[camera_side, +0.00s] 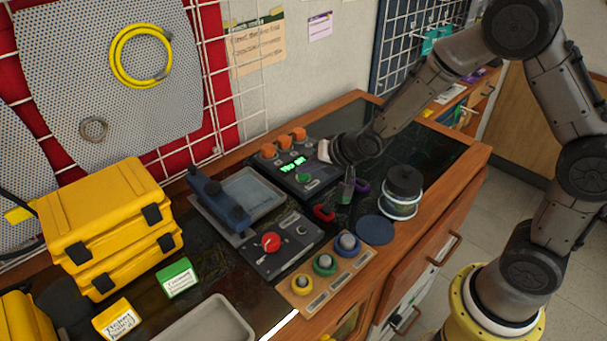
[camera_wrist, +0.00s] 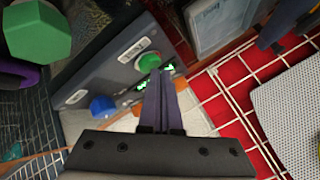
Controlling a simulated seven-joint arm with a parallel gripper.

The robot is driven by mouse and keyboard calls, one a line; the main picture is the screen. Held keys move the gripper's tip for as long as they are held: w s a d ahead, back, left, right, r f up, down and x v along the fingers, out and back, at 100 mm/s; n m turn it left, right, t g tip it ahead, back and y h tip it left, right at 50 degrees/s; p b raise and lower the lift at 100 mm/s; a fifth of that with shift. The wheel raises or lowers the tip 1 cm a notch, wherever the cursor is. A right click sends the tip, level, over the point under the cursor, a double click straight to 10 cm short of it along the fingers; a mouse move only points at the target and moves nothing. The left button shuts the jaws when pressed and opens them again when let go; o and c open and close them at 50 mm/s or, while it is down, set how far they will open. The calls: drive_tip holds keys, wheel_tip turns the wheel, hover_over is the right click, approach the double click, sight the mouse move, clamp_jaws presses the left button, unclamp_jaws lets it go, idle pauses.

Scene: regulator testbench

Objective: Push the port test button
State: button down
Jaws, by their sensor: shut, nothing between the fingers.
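In the wrist view, the box (camera_wrist: 120,62) shows the green button (camera_wrist: 149,62) and a blue button (camera_wrist: 103,107), each beside a white label too small to read. I cannot tell which is the port test button. My gripper (camera_wrist: 166,74) is shut and empty; its tips appear just beside the green button and overlap the display. Contact cannot be told. In the side view my gripper (camera_side: 325,151) is over the box's right end.
A green-handled tool (camera_side: 346,186) and carabiners (camera_side: 324,213) lie in front of the box. A grey tray (camera_side: 250,195), a red-knob panel (camera_side: 283,245) and a three-button board (camera_side: 325,265) lie nearer. A wire grid (camera_wrist: 222,95) borders the box.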

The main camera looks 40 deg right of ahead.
sight(307, 178)
drive_tip(key=shift+f, duration=0.45)
idle(0.5)
drive_tip(key=shift+r, duration=1)
drive_tip(key=shift+r, duration=2.5)
